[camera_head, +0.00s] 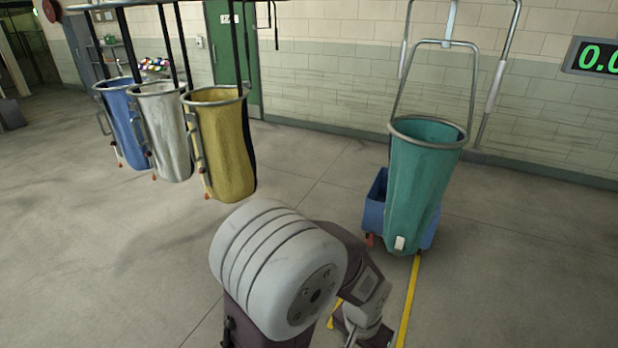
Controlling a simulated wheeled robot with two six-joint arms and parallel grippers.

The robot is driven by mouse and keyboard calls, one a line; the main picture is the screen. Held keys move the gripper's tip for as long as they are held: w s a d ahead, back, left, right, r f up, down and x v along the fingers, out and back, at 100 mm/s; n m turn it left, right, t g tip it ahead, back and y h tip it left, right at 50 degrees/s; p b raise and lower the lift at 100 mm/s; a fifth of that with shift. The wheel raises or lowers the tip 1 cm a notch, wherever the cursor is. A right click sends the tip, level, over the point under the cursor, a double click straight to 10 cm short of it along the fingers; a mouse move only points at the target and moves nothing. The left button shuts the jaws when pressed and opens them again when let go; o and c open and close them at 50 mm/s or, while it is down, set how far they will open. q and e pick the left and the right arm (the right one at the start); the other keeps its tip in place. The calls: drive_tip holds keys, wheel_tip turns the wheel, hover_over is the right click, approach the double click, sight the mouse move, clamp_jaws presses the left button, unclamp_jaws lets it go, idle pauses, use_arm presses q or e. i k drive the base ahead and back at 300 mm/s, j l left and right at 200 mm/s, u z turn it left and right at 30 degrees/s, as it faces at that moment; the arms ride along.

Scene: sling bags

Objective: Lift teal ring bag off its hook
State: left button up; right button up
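The teal ring bag (425,185) hangs at the right of the head view, its grey metal ring (398,128) around the open top. A tall metal handle (475,85) rises from the ring to a hanger (450,15) at the top edge. The hook contact is not clear. A white tag (400,243) is near the bag's bottom. One of my arms, apparently the left, bends in at bottom centre, left of and apart from the bag. Its far end is cut by the bottom edge, so its finger state is unclear. My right gripper is not seen.
A blue wheeled bin (373,215) stands behind the teal bag. Blue (122,125), silver (165,130) and yellow (225,150) ring bags hang from a rack (110,5) at the left. A yellow floor line (411,295) runs below the teal bag. Floor between the bag groups is clear.

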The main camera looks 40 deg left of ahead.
sight(424, 152)
drive_tip(key=u, duration=0.7)
